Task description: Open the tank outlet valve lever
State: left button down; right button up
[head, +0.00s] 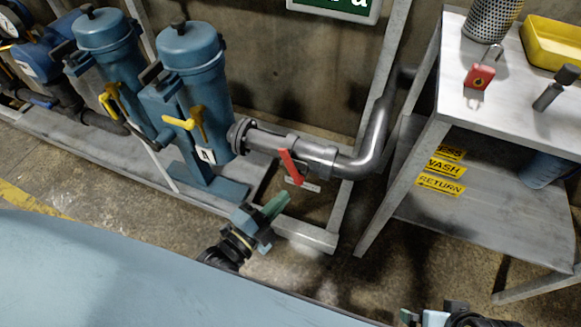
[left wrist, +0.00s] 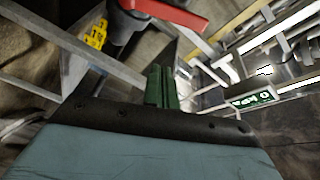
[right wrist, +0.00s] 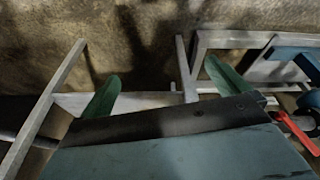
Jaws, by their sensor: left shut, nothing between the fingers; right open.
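The red valve lever (head: 290,165) sits on a grey metal outlet pipe (head: 262,141) and slants down and right across it. It also shows close up as a red bar along the top of the left wrist view (left wrist: 168,13), and at the right edge of the right wrist view (right wrist: 298,134). My left gripper (head: 278,203) is shut and empty, with its green fingers together just below the lever and apart from it. My right gripper (right wrist: 163,84) is open and empty, low and right of the pipe; only part of it shows in the head view.
Blue filter canisters (head: 194,85) with yellow handles (head: 190,124) stand left of the pipe. A grey metal table (head: 510,117) on the right holds a yellow tray (head: 553,45) and a red tag-like piece (head: 479,77). Its lower shelf carries yellow labels (head: 440,184). Frame posts stand near the pipe.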

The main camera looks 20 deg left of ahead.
aim_at(290, 168)
pick_arm(q)
jog(key=shift+m+t, duration=0.4)
jog(key=shift+t, duration=0.1)
jog(key=w+b, duration=0.1)
jog(key=w, duration=0.2)
jog(key=w+b, duration=0.2)
jog(key=w, duration=0.1)
jog(key=w+b, duration=0.1)
jog(key=w, duration=0.2)
jog(key=shift+w+a+r, duration=0.1)
jog(key=shift+r, duration=0.15)
jog(key=shift+a+b, duration=0.15)
jog(key=shift+b, duration=0.15)
pick_arm(e)
jog(key=w+a+r+t+y, duration=0.2)
jog(key=w+a+r+t, duration=0.3)
jog(key=w+r+t, duration=0.3)
jog(key=shift+w+a+r+n+y, duration=0.3)
jog(key=shift+w+r, duration=0.6)
jog(key=shift+r, duration=0.35)
